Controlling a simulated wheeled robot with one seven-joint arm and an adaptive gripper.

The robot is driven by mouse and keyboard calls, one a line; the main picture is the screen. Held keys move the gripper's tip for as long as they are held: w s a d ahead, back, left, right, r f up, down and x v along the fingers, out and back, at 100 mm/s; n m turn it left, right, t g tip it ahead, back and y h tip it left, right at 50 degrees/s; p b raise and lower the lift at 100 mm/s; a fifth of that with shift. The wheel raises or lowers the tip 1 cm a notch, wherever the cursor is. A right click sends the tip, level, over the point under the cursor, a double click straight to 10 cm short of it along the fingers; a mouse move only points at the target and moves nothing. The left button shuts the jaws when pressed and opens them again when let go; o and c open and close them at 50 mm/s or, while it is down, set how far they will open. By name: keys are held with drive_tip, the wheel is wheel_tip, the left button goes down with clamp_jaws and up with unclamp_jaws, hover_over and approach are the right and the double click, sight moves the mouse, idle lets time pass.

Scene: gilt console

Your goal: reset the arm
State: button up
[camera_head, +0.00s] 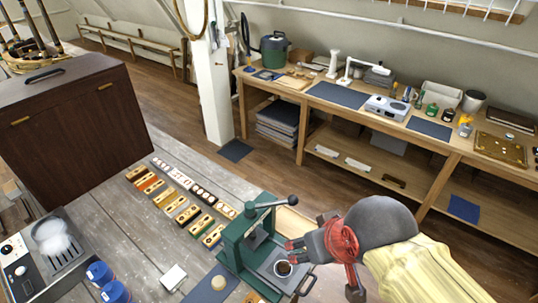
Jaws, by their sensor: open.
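My gripper (325,267) is in the lower middle of the head view, at the end of my arm, which reaches in from the lower right. Its fingers are spread apart and I see nothing held between them. It is beside a green press (233,247) with a dark lever, standing on the grey wooden table (130,225). One finger shows close to the right of the press; whether it touches is unclear.
A dark brown cabinet (70,125) stands at left. Blue jars (100,273) are lower left. A long wooden workbench (420,135) with tools runs along the back wall. A white post (207,80) rises between.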

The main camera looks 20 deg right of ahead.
wheel_tip(320, 180, down, 12)
drive_tip(key=b, duration=1.1)
